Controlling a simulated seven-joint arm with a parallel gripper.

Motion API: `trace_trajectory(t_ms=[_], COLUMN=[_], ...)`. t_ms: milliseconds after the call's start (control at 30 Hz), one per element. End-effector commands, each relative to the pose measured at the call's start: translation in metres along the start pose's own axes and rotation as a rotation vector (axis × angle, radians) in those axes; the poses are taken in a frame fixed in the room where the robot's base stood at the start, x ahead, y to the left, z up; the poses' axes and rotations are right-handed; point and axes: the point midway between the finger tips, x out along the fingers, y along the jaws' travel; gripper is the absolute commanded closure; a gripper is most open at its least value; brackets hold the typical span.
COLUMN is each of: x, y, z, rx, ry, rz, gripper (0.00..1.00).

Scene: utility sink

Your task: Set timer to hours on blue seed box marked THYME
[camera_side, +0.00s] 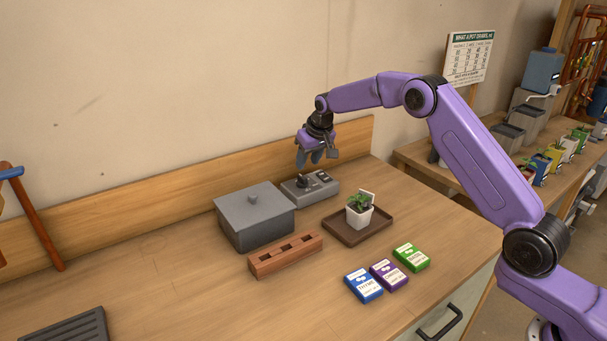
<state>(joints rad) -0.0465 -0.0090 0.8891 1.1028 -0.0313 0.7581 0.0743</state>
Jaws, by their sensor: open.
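The blue seed box (363,286) marked THYME lies on the worktop near the front edge, leftmost of three seed boxes. The hours text on it is too small to read. A grey timer-like device (318,186) with a dark knob (302,182) on its left part and a small dark panel on its right part sits at the back of the worktop. My gripper (316,157) is open and empty, pointing down just above the device, near the knob. A gap shows between the fingers and the device, though the exact distance is hard to tell.
A grey lidded box (254,217) stands directly left of the device. A wooden slotted block (285,256) lies before it. A brown tray (344,238) holds a potted plant (359,212). Purple (388,275) and green (411,257) seed boxes sit beside the blue one. The left worktop is mostly clear.

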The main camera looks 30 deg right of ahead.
Motion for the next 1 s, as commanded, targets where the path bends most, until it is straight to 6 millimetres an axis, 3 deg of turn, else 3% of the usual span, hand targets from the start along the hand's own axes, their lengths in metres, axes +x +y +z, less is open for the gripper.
trace_trajectory(t_ms=[200, 400, 867, 900, 1000], x=[0.037, 0.059, 0.068, 0.068, 0.068], y=[0.001, 0.001, 0.0, 0.0, 0.0], z=[0.001, 0.0, 0.0, 0.0, 0.0], rx=[0.001, 0.001, 0.0, 0.0, 0.0], ry=[-0.002, -0.001, 0.001, 0.001, 0.001], rz=[0.0, 0.0, 0.0, 0.0, 0.0], gripper=[0.57, 0.57, 0.57, 0.61, 0.93])
